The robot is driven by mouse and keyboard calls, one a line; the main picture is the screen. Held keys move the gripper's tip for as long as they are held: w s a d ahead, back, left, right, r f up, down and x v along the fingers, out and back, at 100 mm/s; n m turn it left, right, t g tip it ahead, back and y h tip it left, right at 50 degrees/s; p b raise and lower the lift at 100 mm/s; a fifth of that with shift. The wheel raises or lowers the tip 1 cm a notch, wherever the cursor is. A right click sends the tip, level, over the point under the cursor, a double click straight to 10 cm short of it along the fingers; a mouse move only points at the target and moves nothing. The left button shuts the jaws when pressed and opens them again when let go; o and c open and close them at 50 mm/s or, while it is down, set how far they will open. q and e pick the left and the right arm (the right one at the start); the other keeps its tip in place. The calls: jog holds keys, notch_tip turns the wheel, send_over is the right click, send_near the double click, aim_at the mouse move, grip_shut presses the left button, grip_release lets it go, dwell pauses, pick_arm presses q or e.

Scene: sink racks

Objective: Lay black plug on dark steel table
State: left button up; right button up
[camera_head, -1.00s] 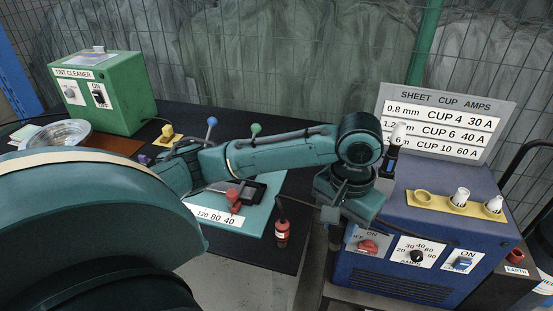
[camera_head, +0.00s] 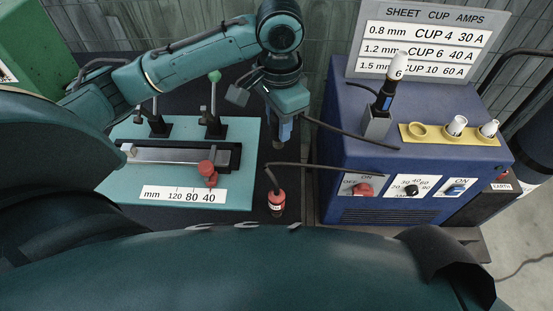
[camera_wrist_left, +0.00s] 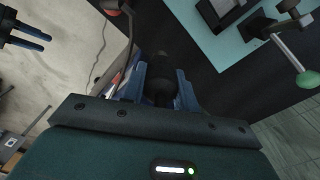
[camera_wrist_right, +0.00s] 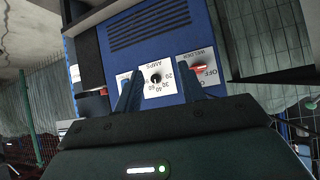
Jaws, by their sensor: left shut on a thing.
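My left gripper (camera_head: 284,128) points down and is shut on the black plug (camera_head: 278,144), beside the blue welder's left side. In the left wrist view the plug (camera_wrist_left: 161,75) is a dark rounded shape between the blue fingers, partly hidden by them. The dark steel table (camera_head: 243,215) lies below, bare around the teal plate's right edge. The gap between plug and table is hard to judge. My right gripper (camera_wrist_right: 160,88) is open and empty, facing the welder's front panel.
The teal plate (camera_head: 120,185) with clamps and a ruler strip is left of the gripper. A red-handled cable piece (camera_head: 276,202) stands in front of it. The blue welder (camera_head: 345,130) is right, with a torch in a holder (camera_head: 376,124) and a yellow cup rack (camera_head: 450,137).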

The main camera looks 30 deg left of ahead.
pick_arm(q)
jog(key=m, duration=0.2)
jog(key=shift+w+a+f+m, duration=0.2)
jog(key=shift+w+f+m, duration=0.05)
jog(key=shift+w+m, duration=0.05)
jog(key=shift+w+a+m+b, duration=0.15)
jog(key=shift+m+b, duration=0.3)
jog(key=shift+m, duration=0.55)
jog(key=shift+w+f+m, duration=0.15)
jog(key=shift+w+m, duration=0.05)
jog(key=shift+m, duration=1)
jog(key=shift+w+a+f+m+b, duration=0.15)
jog(key=shift+w+f+m+b, duration=0.35)
jog(key=shift+f+m, duration=1.6)
jog(key=shift+w+a+f+m+b, duration=0.25)
jog(key=shift+f+m+b, duration=0.4)
jog(key=shift+f+m, duration=1.45)
jog(key=shift+w+a+f+m+b, duration=0.1)
jog(key=shift+w+f+m+b, duration=0.7)
jog(key=shift+m, duration=2.3)
pick_arm(e)
jog(key=shift+w+a+f+t+y, duration=0.2)
jog(key=shift+w+a+f, duration=0.05)
jog(key=shift+a, duration=0.2)
jog(key=shift+w+a+f+t+y, duration=0.2)
jog(key=shift+a, duration=0.25)
pick_arm(q)
jog(key=shift+s+f, duration=0.4)
